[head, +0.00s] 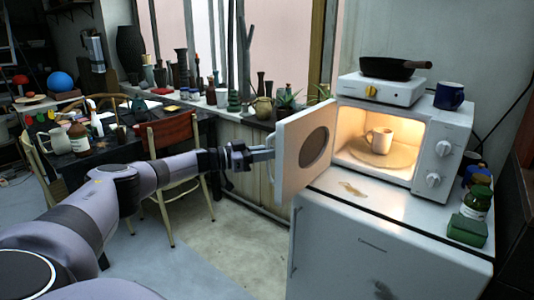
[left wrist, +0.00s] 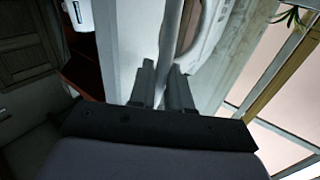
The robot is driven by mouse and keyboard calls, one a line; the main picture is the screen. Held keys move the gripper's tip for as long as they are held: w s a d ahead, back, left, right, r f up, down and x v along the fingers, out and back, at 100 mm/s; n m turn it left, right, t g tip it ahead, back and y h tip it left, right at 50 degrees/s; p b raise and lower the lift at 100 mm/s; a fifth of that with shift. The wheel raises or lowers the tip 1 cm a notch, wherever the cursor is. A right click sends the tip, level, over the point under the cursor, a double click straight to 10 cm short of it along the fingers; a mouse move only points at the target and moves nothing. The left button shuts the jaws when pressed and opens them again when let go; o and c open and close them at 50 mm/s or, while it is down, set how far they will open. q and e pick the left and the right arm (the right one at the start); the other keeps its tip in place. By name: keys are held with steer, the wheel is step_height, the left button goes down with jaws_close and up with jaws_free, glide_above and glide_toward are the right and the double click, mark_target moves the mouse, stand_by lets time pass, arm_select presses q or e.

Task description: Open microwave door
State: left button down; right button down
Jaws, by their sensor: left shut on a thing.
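The white microwave (head: 388,145) stands on a white fridge-like cabinet at the right. In the left wrist view the two fingers (left wrist: 161,88) close around a grey upright bar (left wrist: 171,45) beside the door. My right gripper is not in view.
A hot plate (head: 381,90) with a black pan (head: 395,68) and a blue mug (head: 449,95) sit on the microwave. Jars and a green box (head: 467,230) stand at the right edge. A chair (head: 172,140) and cluttered table are at the left. Floor between is clear.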

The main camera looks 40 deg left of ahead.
arm_select(q)
steer(key=shift+w+d+r, duration=0.2)
steer(key=shift+w+r, duration=0.05)
steer(key=shift+r, duration=0.15)
steer(key=c, duration=1.2)
jaws_free()
steer(key=shift+c, duration=0.2)
steer(key=shift+o, duration=0.3)
steer(key=shift+w+d+f, duration=0.15)
steer(key=shift+w+f, duration=0.15)
steer(key=shift+s+a+f, duration=0.1)
steer(key=shift+s+a, duration=0.25)
steer(key=shift+s, duration=0.1)
steer(key=v, duration=0.6)
steer(key=shift+s+b, duration=0.25)
steer(key=shift+b, duration=0.1)
steer(key=shift+a, duration=0.1)
